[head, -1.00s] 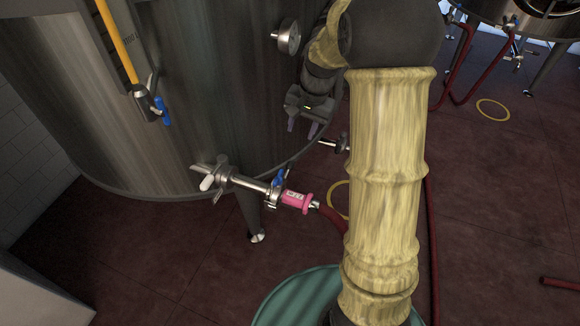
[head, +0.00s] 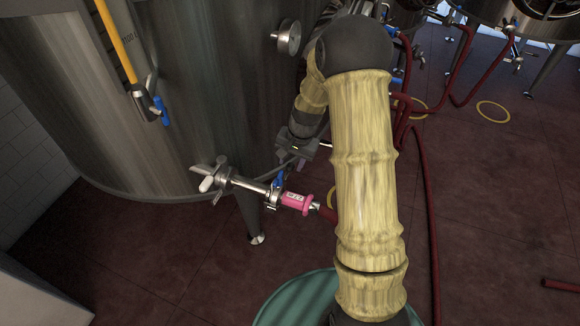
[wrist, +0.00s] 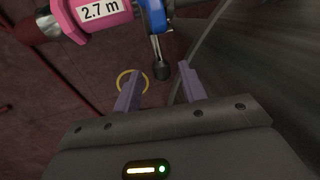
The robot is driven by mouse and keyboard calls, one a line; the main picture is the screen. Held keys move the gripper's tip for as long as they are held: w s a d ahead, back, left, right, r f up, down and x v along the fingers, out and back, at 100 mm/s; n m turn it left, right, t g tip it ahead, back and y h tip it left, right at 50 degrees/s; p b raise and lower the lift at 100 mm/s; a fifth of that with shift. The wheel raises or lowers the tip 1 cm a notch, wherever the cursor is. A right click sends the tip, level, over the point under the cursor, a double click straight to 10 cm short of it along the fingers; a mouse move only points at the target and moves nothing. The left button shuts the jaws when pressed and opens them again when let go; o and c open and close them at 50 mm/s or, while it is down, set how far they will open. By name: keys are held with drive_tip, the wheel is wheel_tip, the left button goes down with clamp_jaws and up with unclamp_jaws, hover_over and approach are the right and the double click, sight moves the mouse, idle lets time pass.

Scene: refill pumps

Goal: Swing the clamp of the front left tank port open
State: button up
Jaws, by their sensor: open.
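The front left tank port is a steel pipe (head: 248,184) low on the big tank, with a blue-handled valve (head: 279,180) at its outer end. A clamp ring (head: 272,198) sits there beside the pink hose end (head: 295,202); whether it is open or closed I cannot tell. In the wrist view the pink hose end (wrist: 95,14) reads "2.7 m". Next to it are the blue handle (wrist: 153,16) and a thin metal lever with a dark round tip (wrist: 160,68). My gripper (wrist: 160,72) is open, its fingertips apart on either side of that tip; contact is unclear. The head view shows my gripper (head: 289,163) just above the valve.
The tank (head: 200,100) wall rises close behind the port, with a tank leg (head: 250,215) below. A dark red hose (head: 428,200) runs down at right. A green round drum top (head: 300,300) stands in front. Other tanks (head: 490,12) stand far back right.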

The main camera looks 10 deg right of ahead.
sight(289, 168)
drive_tip(key=shift+w+a+f, duration=0.1)
drive_tip(key=shift+a+f, duration=0.05)
drive_tip(key=shift+f, duration=0.65)
drive_tip(key=shift+w+a+f, duration=0.1)
drive_tip(key=shift+f, duration=0.65)
clamp_jaws()
drive_tip(key=shift+r, duration=0.15)
